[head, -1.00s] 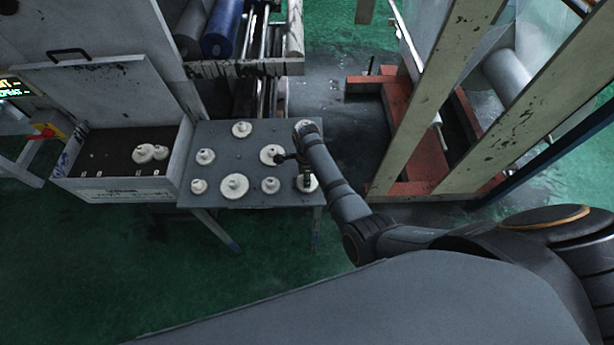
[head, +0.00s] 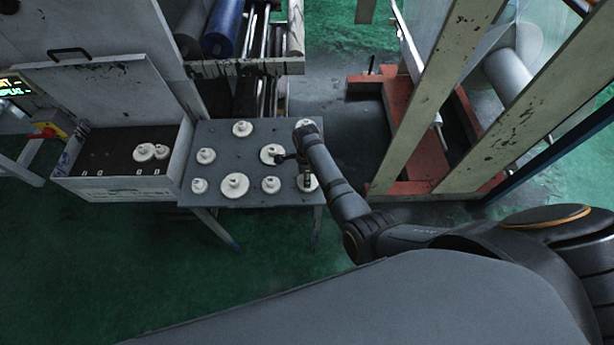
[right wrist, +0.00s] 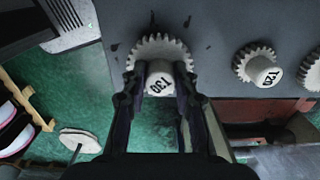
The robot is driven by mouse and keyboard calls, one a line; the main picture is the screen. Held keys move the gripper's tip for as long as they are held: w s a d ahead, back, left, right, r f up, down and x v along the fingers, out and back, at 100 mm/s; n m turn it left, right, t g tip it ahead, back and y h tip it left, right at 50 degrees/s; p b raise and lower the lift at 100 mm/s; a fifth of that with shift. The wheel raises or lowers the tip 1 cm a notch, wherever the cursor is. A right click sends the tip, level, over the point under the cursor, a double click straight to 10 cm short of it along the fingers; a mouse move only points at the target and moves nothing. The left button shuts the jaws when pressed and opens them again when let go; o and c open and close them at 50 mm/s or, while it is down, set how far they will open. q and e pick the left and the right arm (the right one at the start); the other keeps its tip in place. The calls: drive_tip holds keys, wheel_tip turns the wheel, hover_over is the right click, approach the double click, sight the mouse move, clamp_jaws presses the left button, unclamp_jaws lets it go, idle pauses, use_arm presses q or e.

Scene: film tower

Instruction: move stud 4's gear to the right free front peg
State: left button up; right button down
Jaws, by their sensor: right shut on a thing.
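My right gripper (right wrist: 160,76) is shut on the hub of a pale toothed gear marked 130 (right wrist: 146,46), close over the grey plate (right wrist: 215,30). I cannot tell whether this gear still rests on the plate. Stud numbers are not readable. The open white box (head: 130,189) at the left holds two pale gears (head: 145,152) side by side; small light marks show on its dark floor. My left gripper is not in view.
Several other pale gears (head: 235,185) stand on the grey plate (head: 222,140). A gear marked 120 (right wrist: 262,70) is beside mine in the right wrist view. A wooden frame (head: 440,90) stands right of the plate. Green floor (head: 130,260) is open in front.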

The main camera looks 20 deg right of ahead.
drive_tip(key=shift+f+b, duration=0.55)
drive_tip(key=shift+f, duration=0.2)
drive_tip(key=c, duration=1)
unclamp_jaws()
drive_tip(key=shift+o, duration=0.2)
drive_tip(key=shift+r, duration=0.4)
wheel_tip(320, 180, up, 7)
drive_tip(key=shift+f, duration=0.1)
